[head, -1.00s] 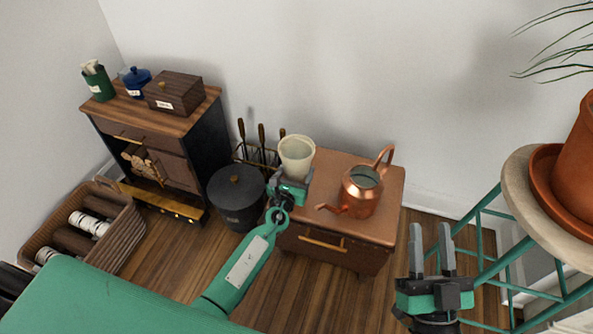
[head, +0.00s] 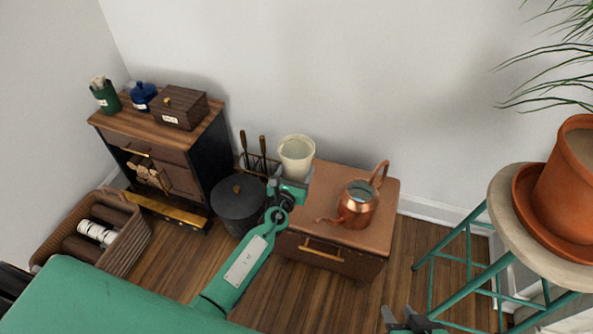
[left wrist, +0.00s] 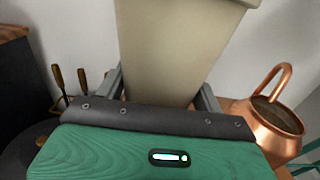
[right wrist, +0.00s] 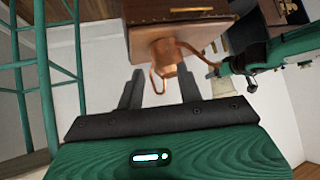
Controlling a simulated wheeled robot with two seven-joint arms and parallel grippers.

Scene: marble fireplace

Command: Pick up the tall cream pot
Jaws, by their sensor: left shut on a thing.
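The tall cream pot (head: 296,157) is upright at the back left of the brown wooden side table (head: 333,205). My left gripper (head: 291,178) is shut on its lower part. In the left wrist view the pot (left wrist: 178,55) stands between the two fingers, and its base is hidden behind the gripper body. I cannot tell whether the base is clear of the table. A bit of the pot shows in the right wrist view (right wrist: 221,92). My right gripper (head: 404,316) is low at the bottom edge of the head view. Its fingers are apart and empty in the right wrist view (right wrist: 160,82).
A copper watering can (head: 357,203) stands on the table right of the pot. A dark lidded bucket (head: 239,205) and fire tools (head: 252,152) are to the left. A teal-legged stool (head: 505,225) bears a potted plant (head: 570,180) at right.

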